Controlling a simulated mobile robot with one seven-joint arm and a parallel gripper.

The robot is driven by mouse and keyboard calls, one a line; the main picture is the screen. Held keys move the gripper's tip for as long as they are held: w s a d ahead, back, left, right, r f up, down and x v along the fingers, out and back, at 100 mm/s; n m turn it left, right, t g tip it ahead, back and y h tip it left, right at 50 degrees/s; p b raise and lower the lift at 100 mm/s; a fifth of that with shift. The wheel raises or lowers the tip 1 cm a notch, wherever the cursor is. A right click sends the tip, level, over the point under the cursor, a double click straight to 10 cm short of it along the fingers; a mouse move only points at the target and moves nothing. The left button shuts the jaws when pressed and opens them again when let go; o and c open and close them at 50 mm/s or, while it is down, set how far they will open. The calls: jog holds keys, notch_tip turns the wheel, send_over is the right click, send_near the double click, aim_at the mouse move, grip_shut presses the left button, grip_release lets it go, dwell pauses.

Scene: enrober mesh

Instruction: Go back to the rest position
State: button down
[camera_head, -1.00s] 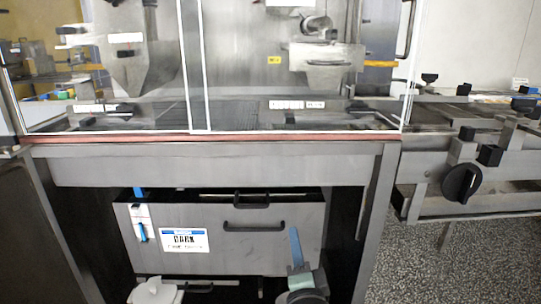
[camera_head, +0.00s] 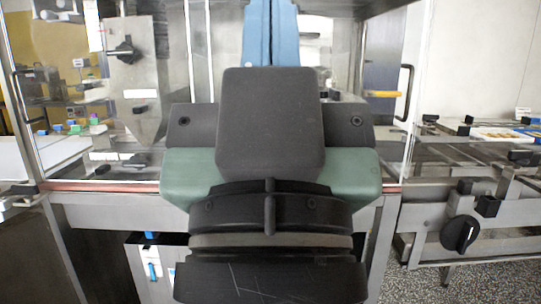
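My gripper (camera_head: 270,8) fills the middle of the head view, close to the camera. Its dark grey and green body shows from behind, with two blue fingers pointing up to the top edge. The fingers lie side by side with only a thin dark line between them, so they look shut. I see nothing held, though the tips are at the picture's edge. The gripper is in front of the enrober machine with its clear guard panels (camera_head: 45,90) and hides its middle.
A steel conveyor frame with a black knob (camera_head: 460,234) stands at the right. A steel box (camera_head: 140,262) under the machine is mostly hidden behind my arm. Small coloured items (camera_head: 75,128) are at the far left. Speckled floor (camera_head: 480,280) shows free at the lower right.

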notch_tip(320, 180, up, 27)
jog(key=p, duration=2.4)
jog(key=shift+f, duration=0.2)
